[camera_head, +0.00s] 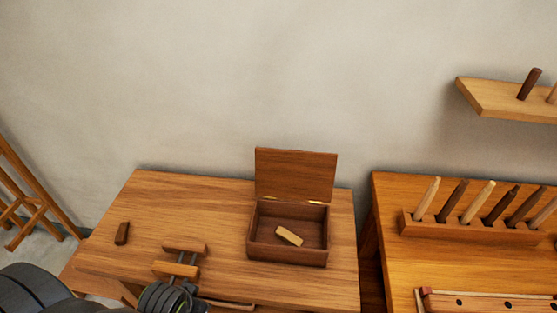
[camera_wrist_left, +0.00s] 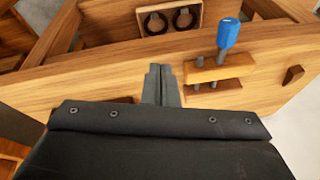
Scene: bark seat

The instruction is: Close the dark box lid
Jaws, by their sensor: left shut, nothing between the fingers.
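The dark box (camera_head: 253,245) stands open on the wooden workbench, towards its right end. Its lid (camera_head: 295,175) stands nearly upright at the back edge, with brass-coloured hinges. A small pale wooden block (camera_head: 289,236) lies inside the box. My left gripper (camera_wrist_left: 160,72) is shut and empty in the left wrist view, in front of a wooden bench edge. The box is not seen in that view. In the head view my left arm comes in at the bottom left, well left of the box; its fingertips are not clear there. My right gripper is not in view.
A wooden clamp (camera_head: 185,247) and a small dark block (camera_head: 122,233) lie left of the box on the workbench (camera_head: 190,205). A blue handle (camera_wrist_left: 228,34) stands by the clamp in the wrist view. A second bench with a tool rack (camera_head: 470,231) is right.

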